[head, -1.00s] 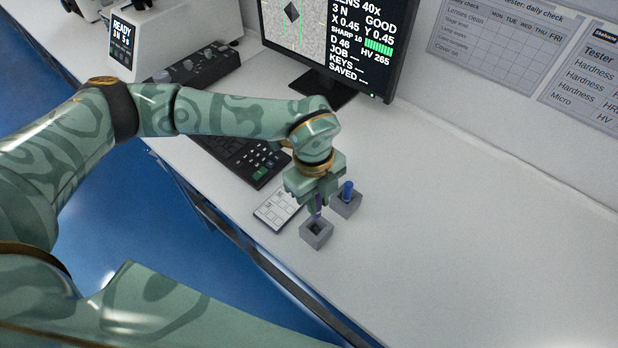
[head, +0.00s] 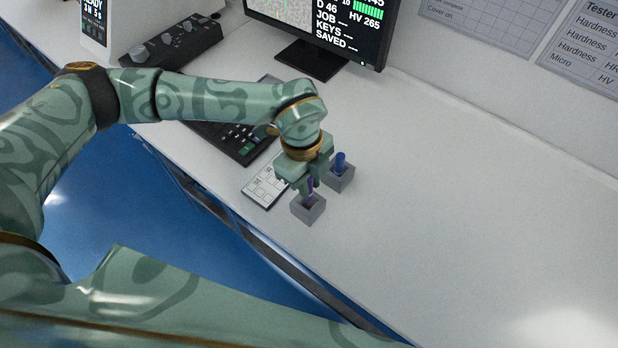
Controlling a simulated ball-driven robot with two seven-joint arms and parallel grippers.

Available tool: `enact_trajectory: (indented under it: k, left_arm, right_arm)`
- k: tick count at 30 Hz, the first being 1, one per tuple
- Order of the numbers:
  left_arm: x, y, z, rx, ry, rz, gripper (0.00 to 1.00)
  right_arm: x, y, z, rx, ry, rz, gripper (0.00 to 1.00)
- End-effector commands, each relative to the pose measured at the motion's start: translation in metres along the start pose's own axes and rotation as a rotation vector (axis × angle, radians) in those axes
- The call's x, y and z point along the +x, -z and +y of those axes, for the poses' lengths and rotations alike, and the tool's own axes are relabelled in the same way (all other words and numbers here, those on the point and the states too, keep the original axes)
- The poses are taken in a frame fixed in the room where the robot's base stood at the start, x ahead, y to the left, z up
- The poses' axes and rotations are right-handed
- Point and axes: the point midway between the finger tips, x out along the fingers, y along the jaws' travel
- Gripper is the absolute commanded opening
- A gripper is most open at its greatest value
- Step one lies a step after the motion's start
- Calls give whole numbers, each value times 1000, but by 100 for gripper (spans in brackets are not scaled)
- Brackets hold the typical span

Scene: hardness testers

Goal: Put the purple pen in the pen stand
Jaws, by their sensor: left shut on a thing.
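My left gripper (head: 305,187) is shut on the purple pen (head: 310,186) and holds it about upright. The pen's lower end is at the opening of a small grey pen stand (head: 308,213). I cannot tell how far inside it is. The fingers hide part of the pen. A second grey stand (head: 342,184) stands just behind to the right, with a blue pen (head: 340,162) upright in it. My right gripper is not in view.
A printed card (head: 262,188) lies left of the stands. A keypad (head: 238,142) and a monitor (head: 325,35) are behind. The white bench (head: 450,210) is clear to the right; its front edge runs close by the front stand.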

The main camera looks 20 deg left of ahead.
Motion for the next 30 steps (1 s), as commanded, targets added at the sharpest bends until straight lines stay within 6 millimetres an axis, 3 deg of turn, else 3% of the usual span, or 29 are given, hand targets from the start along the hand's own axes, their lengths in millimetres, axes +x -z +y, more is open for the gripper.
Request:
enact_trajectory:
  k: [11, 30]
  left_arm:
    - [1, 0, 0, 0, 0, 0, 0]
    - [20, -2, 0, 0, -1, 1, 0]
  right_arm:
    - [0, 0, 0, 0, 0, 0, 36]
    - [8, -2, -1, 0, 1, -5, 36]
